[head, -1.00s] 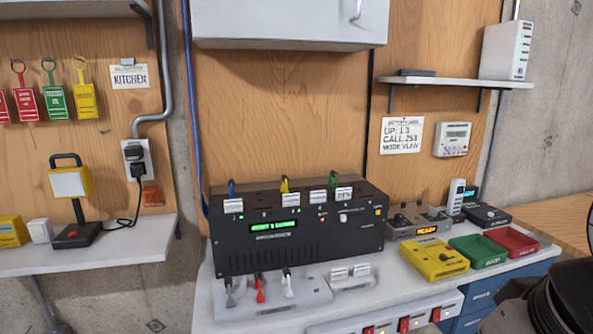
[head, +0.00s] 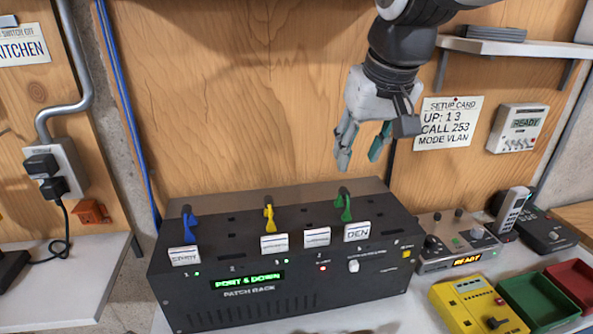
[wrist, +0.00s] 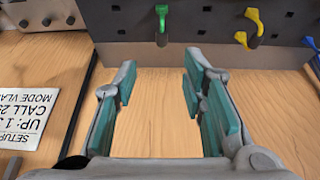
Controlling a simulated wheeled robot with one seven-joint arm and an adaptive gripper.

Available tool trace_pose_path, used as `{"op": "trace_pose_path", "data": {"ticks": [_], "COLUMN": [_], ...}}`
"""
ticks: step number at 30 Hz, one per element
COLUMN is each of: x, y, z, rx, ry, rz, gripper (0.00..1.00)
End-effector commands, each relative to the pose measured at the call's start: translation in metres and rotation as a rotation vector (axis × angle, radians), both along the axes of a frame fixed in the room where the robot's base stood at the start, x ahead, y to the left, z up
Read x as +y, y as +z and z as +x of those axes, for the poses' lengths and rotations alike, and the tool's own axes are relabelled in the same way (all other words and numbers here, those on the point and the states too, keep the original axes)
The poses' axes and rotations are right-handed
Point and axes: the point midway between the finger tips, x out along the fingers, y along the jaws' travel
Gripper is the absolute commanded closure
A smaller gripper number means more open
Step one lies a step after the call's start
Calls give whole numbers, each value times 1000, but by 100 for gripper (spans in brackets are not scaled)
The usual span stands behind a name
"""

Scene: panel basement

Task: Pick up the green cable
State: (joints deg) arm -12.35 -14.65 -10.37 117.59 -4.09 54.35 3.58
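The green cable (head: 343,205) stands up as a short hooked plug from the top of the black patch rack (head: 285,301), behind the DEN label. It also shows in the wrist view (wrist: 161,22), beyond my fingers and roughly midway between them. My gripper (head: 361,159) hangs above and slightly right of the green cable, apart from it. Its teal-padded fingers are spread with nothing between them, as the wrist view (wrist: 164,113) shows.
A yellow cable (head: 269,214) and a blue cable (head: 189,224) stand left along the rack top. A grey box (head: 455,254), a yellow box (head: 470,310) and a green tray (head: 541,304) are at right. The wooden wall panel and a shelf (head: 515,47) are behind.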

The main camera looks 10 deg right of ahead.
Motion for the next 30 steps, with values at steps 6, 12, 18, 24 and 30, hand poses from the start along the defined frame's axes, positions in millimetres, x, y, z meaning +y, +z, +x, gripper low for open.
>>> {"op": "trace_pose_path", "data": {"ticks": [6, 12, 18, 24, 30], "x": [1, 0, 2, 4, 3], "y": [-39, -54, -74, -99, -105], "z": [15, 21, 25, 34, 38], "rx": [4, 2, 6, 3, 0], "ry": [2, 1, 2, 0, 0], "rz": [-1, 0, -1, 1, 1], "gripper": [62, 62, 62, 62, 62]}}
